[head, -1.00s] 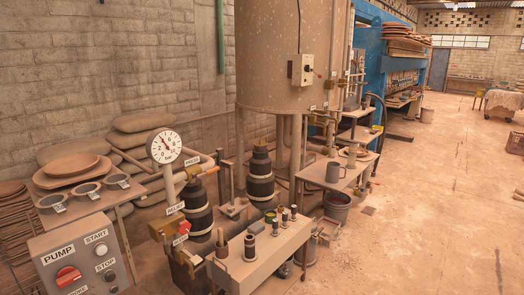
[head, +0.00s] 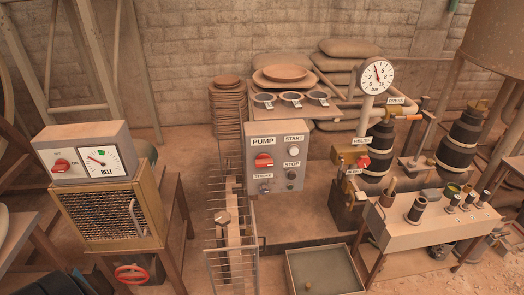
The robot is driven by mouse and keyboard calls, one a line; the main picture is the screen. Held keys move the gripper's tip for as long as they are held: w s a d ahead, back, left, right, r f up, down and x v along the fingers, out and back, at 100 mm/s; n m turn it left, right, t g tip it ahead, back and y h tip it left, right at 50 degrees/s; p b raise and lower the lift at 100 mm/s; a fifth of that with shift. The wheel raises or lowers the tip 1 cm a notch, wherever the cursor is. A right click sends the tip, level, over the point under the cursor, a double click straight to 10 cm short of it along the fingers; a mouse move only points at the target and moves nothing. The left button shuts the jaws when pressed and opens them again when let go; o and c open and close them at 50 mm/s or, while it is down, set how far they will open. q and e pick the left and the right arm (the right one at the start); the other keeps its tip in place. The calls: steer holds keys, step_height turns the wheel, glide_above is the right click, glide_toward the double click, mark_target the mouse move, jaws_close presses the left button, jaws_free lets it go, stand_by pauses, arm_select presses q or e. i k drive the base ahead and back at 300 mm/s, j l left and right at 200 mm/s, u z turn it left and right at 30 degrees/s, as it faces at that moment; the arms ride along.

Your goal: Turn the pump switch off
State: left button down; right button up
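The pump control box (head: 277,158) is a grey panel in the middle of the head view, labelled PUMP, START and STOP. The red rotary pump switch (head: 264,161) sits on its left side under the PUMP label. Its exact pointing direction is too small to read. A pale START button (head: 294,152) and a dark STOP button (head: 291,175) are on the right side, with a small knob (head: 264,188) at lower left. Neither of my grippers is in view.
A pressure gauge (head: 376,76) stands to the right above a red-handled relief valve (head: 363,162). A grey box with another red switch (head: 60,165) and a BELT dial (head: 101,159) is at left. A metal rack (head: 222,255) and shallow tray (head: 323,270) lie below the panel.

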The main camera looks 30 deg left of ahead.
mark_target(264, 159)
steer(key=u, duration=0.95)
